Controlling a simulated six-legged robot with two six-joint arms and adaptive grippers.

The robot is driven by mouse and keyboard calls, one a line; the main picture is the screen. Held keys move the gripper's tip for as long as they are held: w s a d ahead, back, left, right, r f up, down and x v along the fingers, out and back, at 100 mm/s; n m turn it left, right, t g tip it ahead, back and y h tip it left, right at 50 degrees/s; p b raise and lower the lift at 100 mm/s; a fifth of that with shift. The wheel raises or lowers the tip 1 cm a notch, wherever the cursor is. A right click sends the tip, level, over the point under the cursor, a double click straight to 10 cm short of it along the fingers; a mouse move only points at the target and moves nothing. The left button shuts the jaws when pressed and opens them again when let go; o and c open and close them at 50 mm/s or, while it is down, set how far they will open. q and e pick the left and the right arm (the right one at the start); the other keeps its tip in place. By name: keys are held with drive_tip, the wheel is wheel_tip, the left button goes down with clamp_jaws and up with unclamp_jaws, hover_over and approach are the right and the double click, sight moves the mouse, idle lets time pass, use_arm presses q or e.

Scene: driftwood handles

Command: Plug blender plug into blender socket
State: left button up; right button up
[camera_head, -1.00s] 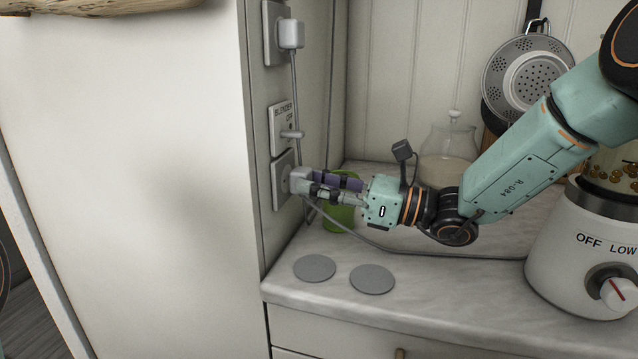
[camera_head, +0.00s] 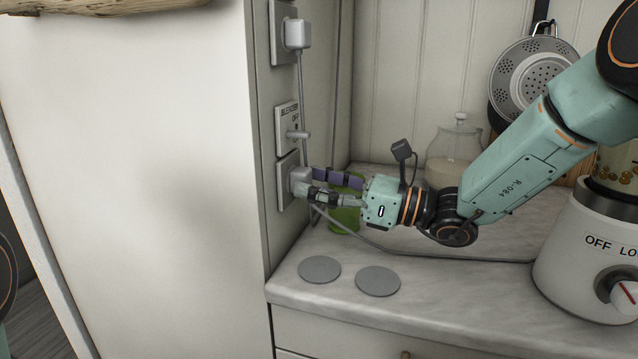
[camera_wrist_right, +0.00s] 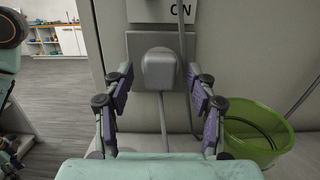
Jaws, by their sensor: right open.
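The grey blender plug (camera_head: 300,180) sits against the blender socket (camera_head: 286,188), the lowest plate on the cabinet's side wall. In the right wrist view the plug (camera_wrist_right: 159,68) shows flush against the socket plate (camera_wrist_right: 172,40); its prongs are hidden. The plug's cable hangs below it and runs along the counter towards the blender (camera_head: 585,250). My right gripper (camera_head: 322,183) is open in front of the plug. In the right wrist view its fingers (camera_wrist_right: 160,92) stand apart on either side of the plug, with visible gaps. My left gripper is not in view.
Above the socket are a switch plate labelled BLENDER (camera_head: 289,128) and another outlet with a white plug (camera_head: 297,34). A green bucket (camera_head: 344,212) stands behind my right gripper. Two grey discs (camera_head: 320,269) lie on the counter (camera_head: 430,300). A glass jar stands at the back.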

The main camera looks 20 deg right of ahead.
drive_tip(key=shift+d, duration=0.15)
drive_tip(key=v, duration=0.7)
idle(0.4)
drive_tip(key=shift+s+f, duration=0.15)
drive_tip(key=shift+s, duration=0.05)
idle(0.5)
